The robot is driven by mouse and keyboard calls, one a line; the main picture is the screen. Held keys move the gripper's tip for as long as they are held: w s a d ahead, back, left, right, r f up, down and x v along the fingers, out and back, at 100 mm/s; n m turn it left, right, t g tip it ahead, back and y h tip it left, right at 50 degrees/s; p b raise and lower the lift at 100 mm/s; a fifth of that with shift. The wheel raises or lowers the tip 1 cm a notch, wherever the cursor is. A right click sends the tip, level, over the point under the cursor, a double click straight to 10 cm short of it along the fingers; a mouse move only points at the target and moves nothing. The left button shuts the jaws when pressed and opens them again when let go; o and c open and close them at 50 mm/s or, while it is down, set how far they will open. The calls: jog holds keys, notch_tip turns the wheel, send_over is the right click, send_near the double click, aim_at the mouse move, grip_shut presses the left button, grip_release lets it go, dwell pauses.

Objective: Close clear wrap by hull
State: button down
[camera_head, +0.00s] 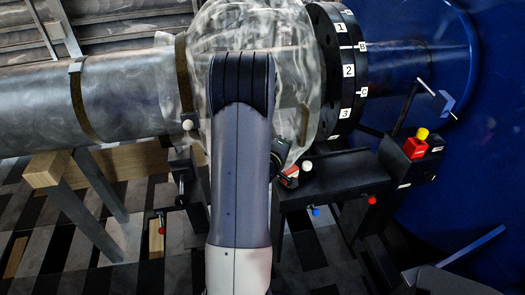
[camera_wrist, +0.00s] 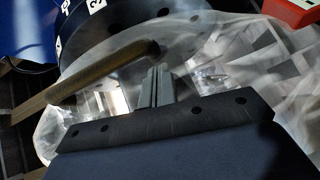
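The clear wrap (camera_head: 225,30) is a wrinkled, see-through sheet bunched around the shaft end beside the numbered black flange (camera_head: 348,90). The blue hull (camera_head: 400,20) stands behind the flange at right. In the wrist view the wrap (camera_wrist: 210,45) spreads behind and around my gripper (camera_wrist: 157,72). Its two grey fingers are together, close to the wrap. I cannot tell whether any film is pinched between them. A brown curved bar or strap (camera_wrist: 90,75) crosses left of the fingers. In the head view my arm hides the wrap's middle and most of my gripper.
A grey shaft (camera_head: 125,95) with dark straps rests on a wooden-topped stand (camera_head: 45,168) at left. A dark bench (camera_head: 335,175) below the flange has small coloured knobs. Tiled floor is open at lower left.

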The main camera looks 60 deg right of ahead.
jog(key=s+d+b, duration=0.3)
jog(key=s+d, duration=0.5)
jog(key=s, duration=0.2)
jog(key=shift+b, duration=0.3)
jog(key=shift+s+r, duration=0.15)
jog(key=shift+r, duration=0.05)
